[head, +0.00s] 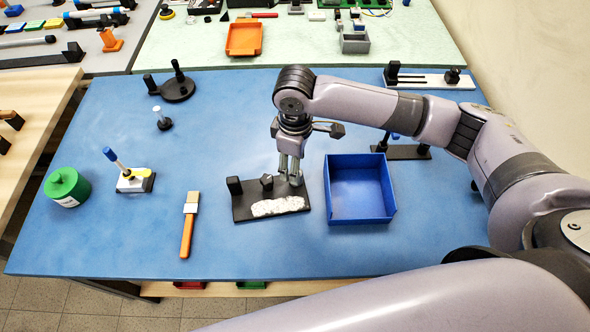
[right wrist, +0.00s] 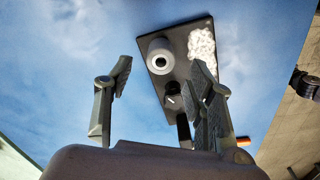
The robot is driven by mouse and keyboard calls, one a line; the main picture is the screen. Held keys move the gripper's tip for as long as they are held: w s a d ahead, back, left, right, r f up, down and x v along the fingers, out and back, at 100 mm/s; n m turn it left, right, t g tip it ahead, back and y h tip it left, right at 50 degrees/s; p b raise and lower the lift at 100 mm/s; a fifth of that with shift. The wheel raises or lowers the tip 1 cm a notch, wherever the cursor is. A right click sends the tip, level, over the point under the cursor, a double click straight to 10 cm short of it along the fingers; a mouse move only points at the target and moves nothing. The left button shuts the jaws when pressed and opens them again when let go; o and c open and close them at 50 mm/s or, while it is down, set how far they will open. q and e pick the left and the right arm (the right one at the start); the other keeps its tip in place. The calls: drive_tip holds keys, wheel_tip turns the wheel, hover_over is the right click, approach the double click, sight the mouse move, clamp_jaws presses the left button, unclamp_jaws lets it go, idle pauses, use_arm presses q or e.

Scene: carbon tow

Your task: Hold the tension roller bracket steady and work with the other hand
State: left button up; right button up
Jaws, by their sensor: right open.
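The likely tension roller bracket is a black plate (head: 243,212) on the blue table, with dark blocks standing on it and white fluffy material (head: 278,206) along its front edge. In the right wrist view the plate (right wrist: 187,68) carries a pale round roller (right wrist: 160,56), a dark post (right wrist: 173,92) and the same white fluff. My right gripper (head: 291,178) points down over the plate's right end. Its fingers (right wrist: 162,76) are spread, with nothing seen held between them. Contact with the plate cannot be told. My left gripper is not in view.
A blue bin (head: 360,216) stands close right of the plate. A round black stand (head: 176,90) is farther back. The table's back middle is clear.

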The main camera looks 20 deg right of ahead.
drive_tip(key=shift+f, duration=2.4)
drive_tip(key=shift+c, duration=0.5)
clamp_jaws()
